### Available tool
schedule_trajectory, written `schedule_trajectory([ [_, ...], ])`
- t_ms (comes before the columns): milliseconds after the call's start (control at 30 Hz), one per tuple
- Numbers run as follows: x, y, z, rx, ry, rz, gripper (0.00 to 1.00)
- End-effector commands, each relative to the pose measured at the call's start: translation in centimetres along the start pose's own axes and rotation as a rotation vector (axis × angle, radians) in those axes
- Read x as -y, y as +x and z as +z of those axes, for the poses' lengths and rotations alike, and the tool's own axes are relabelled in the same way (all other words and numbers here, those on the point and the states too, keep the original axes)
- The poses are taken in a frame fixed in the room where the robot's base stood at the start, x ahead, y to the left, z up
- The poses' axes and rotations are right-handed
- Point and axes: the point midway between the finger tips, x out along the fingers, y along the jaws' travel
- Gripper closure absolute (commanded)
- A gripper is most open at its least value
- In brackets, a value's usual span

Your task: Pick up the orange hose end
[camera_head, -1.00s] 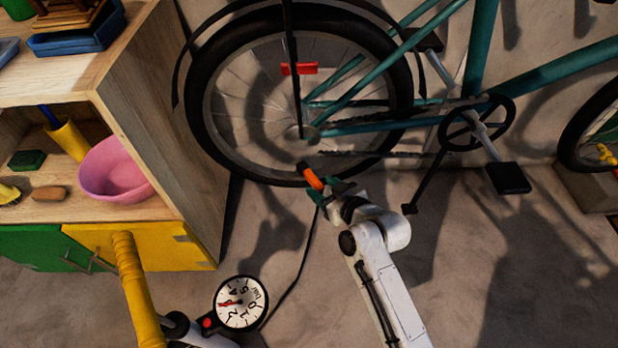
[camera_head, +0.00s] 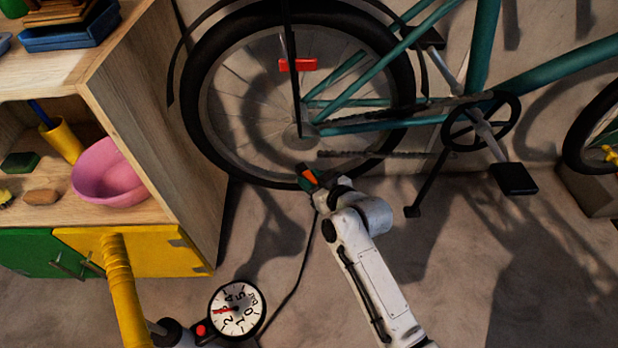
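The orange hose end (camera_head: 309,174), with a black tip, is upright in front of the lower rear wheel of the bicycle. Its black hose (camera_head: 305,250) runs down to the pump. My gripper (camera_head: 312,179) is at the hose end, with its dark green fingers on either side of the orange part. Only a short piece of orange shows between them. The fingers look close to it, but I cannot tell whether they press on it. The lower part of the hose end is hidden by the gripper.
The pump has a round gauge (camera_head: 237,309) and a yellow handle (camera_head: 122,290) at the lower left. A teal bicycle (camera_head: 400,118) stands against the wall just behind my gripper. A wooden shelf unit (camera_head: 165,130) holds a pink bowl (camera_head: 110,178). The floor at right is open.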

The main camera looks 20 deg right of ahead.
Motion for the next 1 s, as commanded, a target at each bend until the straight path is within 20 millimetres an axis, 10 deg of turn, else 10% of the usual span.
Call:
schedule_trajectory([
  [367,0.0,0.0,0.0,0.0,0.0,0.0,1.0],
  [1000,-0.1,-1.4,-3.4,-0.002,-0.001,0.001,1.0],
])
